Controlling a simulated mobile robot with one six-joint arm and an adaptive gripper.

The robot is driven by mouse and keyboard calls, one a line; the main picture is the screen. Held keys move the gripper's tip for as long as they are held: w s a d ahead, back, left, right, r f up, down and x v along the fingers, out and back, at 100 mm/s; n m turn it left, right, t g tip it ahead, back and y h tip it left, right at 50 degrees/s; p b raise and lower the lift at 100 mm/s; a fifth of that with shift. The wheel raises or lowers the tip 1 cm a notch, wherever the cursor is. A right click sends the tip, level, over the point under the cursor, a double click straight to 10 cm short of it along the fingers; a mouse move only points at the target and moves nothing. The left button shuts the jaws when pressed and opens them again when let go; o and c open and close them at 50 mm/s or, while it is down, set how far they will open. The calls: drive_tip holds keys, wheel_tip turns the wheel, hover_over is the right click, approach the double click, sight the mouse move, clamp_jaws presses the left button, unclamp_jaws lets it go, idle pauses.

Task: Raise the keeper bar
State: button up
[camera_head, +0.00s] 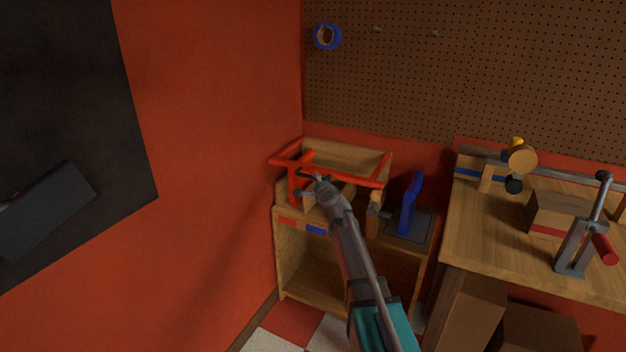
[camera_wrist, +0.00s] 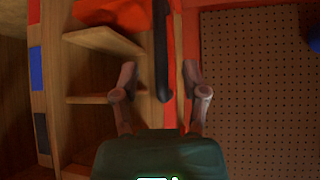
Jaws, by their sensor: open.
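A red bar (camera_head: 361,182), which looks like the keeper bar, runs across the front of an open-topped wooden box (camera_head: 350,155), joined to red side arms. My gripper (camera_head: 314,182) is at the bar's left part, close to a red upright. My arm hides some of the bar and box. In the wrist view my gripper (camera_wrist: 160,72) is open, and a dark rod (camera_wrist: 161,55) lies between its fingers, apart from both. I cannot tell whether this rod is the red bar in shadow. Nothing shows as held.
A wooden cabinet (camera_head: 284,255) stands under the box. A blue upright piece (camera_head: 410,204) is just right. A workbench (camera_head: 475,235) with a clamp and a box stands further right. The red wall (camera_head: 215,130) is close on the left, the pegboard (camera_head: 420,80) behind.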

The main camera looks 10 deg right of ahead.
sight(311, 178)
drive_tip(key=shift+b+x, duration=0.35)
drive_tip(key=shift+x, duration=2.6)
